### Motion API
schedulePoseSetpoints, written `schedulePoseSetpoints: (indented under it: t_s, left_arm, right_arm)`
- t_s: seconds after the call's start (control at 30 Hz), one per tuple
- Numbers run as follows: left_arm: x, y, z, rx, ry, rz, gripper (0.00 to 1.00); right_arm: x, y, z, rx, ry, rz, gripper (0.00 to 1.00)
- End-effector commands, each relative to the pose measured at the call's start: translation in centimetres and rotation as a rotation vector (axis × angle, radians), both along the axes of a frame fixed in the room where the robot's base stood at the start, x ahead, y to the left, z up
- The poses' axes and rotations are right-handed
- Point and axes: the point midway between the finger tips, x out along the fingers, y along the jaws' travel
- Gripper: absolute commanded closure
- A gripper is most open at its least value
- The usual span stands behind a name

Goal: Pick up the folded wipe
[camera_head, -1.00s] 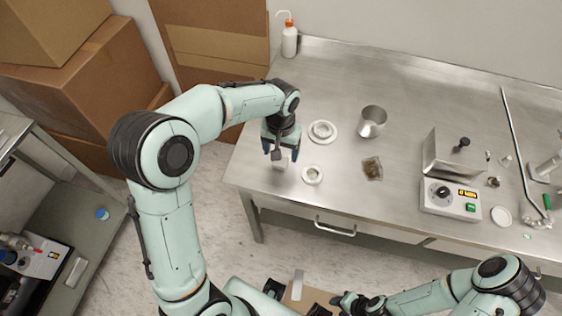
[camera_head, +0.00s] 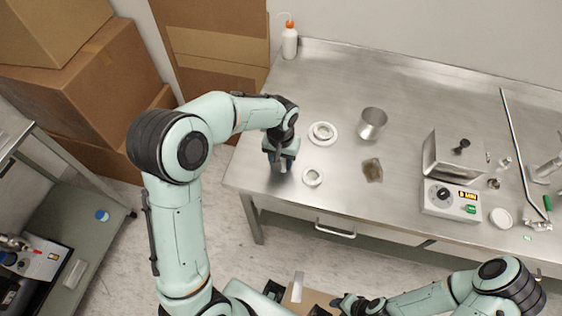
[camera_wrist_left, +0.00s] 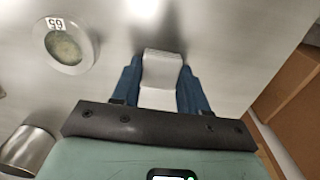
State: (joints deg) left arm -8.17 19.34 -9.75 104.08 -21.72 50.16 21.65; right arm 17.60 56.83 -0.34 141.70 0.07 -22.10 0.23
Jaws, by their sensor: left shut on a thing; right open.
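The folded wipe (camera_wrist_left: 161,72) is a small white pad in the left wrist view, between the blue fingers of my left gripper (camera_wrist_left: 160,85). The fingers are shut on it from both sides. In the head view my left gripper (camera_head: 282,165) points down over the left end of the steel bench and mostly hides the wipe. I cannot tell whether the wipe touches the bench. My right gripper (camera_head: 340,301) is open at the bottom of the head view, in front of the bench and away from the wipe.
On the steel bench (camera_head: 330,80), a small round dish (camera_head: 312,177) and a larger white dish (camera_head: 322,133) stand close right of my left gripper. A wash bottle (camera_head: 289,42) stands behind.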

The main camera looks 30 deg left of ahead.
Motion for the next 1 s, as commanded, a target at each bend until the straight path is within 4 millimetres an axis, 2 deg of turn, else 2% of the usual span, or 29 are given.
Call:
schedulePoseSetpoints:
  t_s: [0.17,0.37,0.47,0.8,1.0]
  left_arm:
    - [0.1,0.0,0.5,0.0,-0.002,0.0,0.85]
    - [0.1,0.0,2.9,-0.001,-0.006,-0.001,0.85]
    - [0.2,0.0,5.2,-0.001,-0.007,-0.001,0.85]
    - [0.1,0.0,15.0,-0.002,-0.007,0.0,0.85]
    - [0.1,0.0,18.6,0.0,-0.003,0.0,0.85]
  right_arm:
    - [0.0,0.0,0.1,0.0,0.0,0.0,0.57]
    - [0.2,0.0,0.3,0.0,-0.002,0.0,0.57]
    - [0.4,0.0,0.6,0.0,-0.005,0.001,0.57]
    - [1.6,0.0,2.2,0.0,-0.018,0.0,0.57]
    - [2.2,0.0,2.9,0.0,-0.025,0.0,0.57]
